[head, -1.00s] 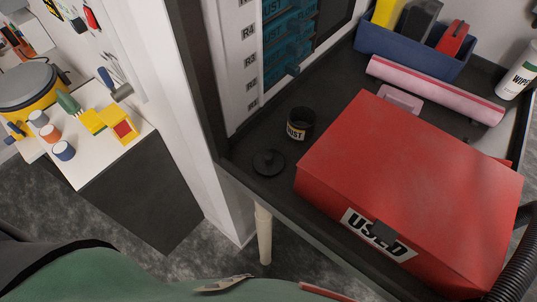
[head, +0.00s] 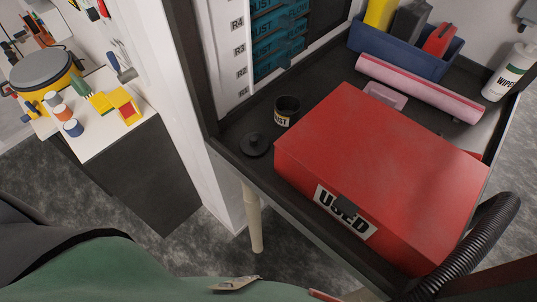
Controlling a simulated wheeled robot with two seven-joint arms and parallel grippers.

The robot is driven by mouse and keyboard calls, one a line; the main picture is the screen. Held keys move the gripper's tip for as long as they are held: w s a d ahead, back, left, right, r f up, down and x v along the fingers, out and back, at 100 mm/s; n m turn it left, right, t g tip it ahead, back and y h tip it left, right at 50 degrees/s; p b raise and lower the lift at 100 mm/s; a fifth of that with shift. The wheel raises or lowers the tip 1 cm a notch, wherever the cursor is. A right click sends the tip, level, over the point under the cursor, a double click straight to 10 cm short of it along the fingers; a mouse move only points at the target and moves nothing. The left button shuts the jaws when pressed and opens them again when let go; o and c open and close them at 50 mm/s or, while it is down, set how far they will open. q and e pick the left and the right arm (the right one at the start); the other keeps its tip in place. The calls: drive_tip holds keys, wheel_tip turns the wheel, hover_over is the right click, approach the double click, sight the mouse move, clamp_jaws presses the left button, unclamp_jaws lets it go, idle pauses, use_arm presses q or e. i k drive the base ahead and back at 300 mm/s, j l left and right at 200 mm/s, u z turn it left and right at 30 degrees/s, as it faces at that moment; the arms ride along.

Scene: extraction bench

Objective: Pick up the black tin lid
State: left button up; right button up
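The black tin lid (head: 255,145) lies flat on the dark bench tray, near its left front corner, with a small knob on top. The open black tin (head: 287,111) with a pale label stands just behind it and to the right, apart from it. Neither of my grippers shows in the head view.
A large red box (head: 380,165) marked "USED" stands close to the right of the lid. A blue bin (head: 405,52), a pink roll (head: 420,88) and a wipes bottle (head: 509,72) are behind. A black ridged hose (head: 470,245) is at right. The tray's raised edge is in front.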

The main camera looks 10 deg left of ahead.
sight(253, 144)
drive_tip(key=k+l, duration=0.25)
drive_tip(key=l, duration=0.15)
drive_tip(key=k+l+z, duration=0.1)
drive_tip(key=k+l, duration=0.15)
drive_tip(key=l, duration=0.15)
drive_tip(key=k+l, duration=0.25)
drive_tip(key=l, duration=0.15)
drive_tip(key=k+l+z, duration=0.1)
drive_tip(key=k, duration=0.25)
